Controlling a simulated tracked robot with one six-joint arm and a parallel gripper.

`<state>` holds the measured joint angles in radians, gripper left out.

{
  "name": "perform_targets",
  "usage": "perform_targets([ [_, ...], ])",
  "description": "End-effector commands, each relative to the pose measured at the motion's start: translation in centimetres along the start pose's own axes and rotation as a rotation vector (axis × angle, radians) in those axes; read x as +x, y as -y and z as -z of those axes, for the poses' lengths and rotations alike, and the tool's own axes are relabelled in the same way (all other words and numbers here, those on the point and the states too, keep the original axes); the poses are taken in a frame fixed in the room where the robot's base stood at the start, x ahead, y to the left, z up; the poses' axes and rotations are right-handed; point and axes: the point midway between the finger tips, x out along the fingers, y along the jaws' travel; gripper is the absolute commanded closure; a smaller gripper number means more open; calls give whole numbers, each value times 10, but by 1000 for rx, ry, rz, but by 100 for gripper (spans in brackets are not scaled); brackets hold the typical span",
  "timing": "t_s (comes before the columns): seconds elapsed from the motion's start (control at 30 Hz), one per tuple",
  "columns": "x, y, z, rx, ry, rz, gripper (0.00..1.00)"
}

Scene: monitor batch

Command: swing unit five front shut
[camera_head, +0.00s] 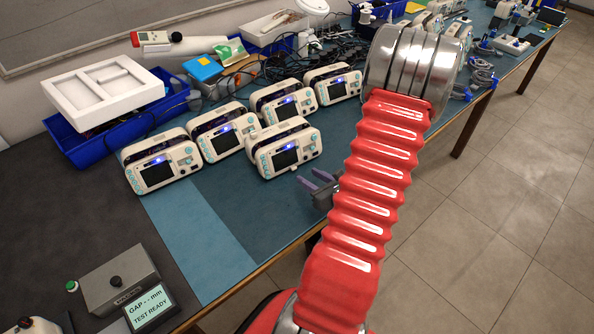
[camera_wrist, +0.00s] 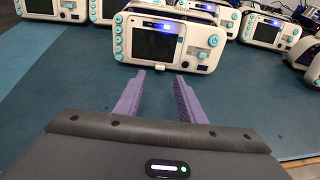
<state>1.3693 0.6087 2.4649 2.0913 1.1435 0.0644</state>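Several white monitor units with dark screens and blue lights stand on the blue mat (camera_head: 215,205). No unit number is readable, so I cannot tell which is unit five. One unit (camera_head: 287,148) stands forward of the back row, nearest my gripper (camera_head: 316,183). In the wrist view this unit (camera_wrist: 168,42) is centred beyond my fingertips (camera_wrist: 160,75). Its front looks slightly askew, but I cannot tell how far it stands open. My gripper's two purple fingers are apart, with nothing between them, and are short of the unit. My red arm hides part of the bench.
Other units stand at left (camera_head: 160,165), behind (camera_head: 222,132) and to the right (camera_head: 333,86). A blue bin (camera_head: 75,150) and cables are behind.

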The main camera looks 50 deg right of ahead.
Motion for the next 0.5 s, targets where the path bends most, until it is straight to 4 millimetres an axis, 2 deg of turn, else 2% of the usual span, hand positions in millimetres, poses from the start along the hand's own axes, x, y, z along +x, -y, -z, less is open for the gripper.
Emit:
perform_targets([
  [0.5,69,0,0,-2,-1,-2,64],
])
